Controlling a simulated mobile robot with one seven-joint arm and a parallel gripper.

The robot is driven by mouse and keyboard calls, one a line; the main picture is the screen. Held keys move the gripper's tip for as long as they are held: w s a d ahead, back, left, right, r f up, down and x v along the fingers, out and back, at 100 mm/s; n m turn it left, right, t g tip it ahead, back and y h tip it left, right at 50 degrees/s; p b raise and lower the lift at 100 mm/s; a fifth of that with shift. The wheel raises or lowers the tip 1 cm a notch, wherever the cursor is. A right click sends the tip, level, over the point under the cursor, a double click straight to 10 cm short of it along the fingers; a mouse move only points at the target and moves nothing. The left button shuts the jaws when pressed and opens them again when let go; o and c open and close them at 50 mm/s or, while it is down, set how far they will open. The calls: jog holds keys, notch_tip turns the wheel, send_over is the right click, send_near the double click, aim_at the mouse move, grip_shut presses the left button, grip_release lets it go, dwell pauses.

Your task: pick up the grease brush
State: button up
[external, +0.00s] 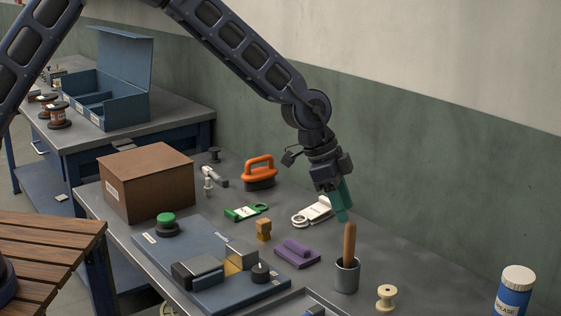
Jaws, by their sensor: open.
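A wooden handle (349,243), which looks like the grease brush, stands nearly upright in a small grey metal cup (346,277) on the grey table. Its lower end is hidden inside the cup. My gripper (342,214), with teal fingers, points down just above and slightly left of the handle's top in the picture. It is open and holds nothing that I can see. The gap between its fingers does not show clearly from this side, and I cannot tell whether a finger touches the handle.
A cream spool (386,297) and a blue grease can (514,293) stand right of the cup. A purple block (297,254), white tool (312,212), orange-handled brush-like tool (259,174) and blue fixture plate (205,262) lie to the left. The green wall (440,190) runs behind.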

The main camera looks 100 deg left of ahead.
send_over(351, 268)
jog(key=f, duration=0.8)
jog(key=shift+a+f, duration=0.2)
jog(key=shift+a, duration=0.2)
grip_shut()
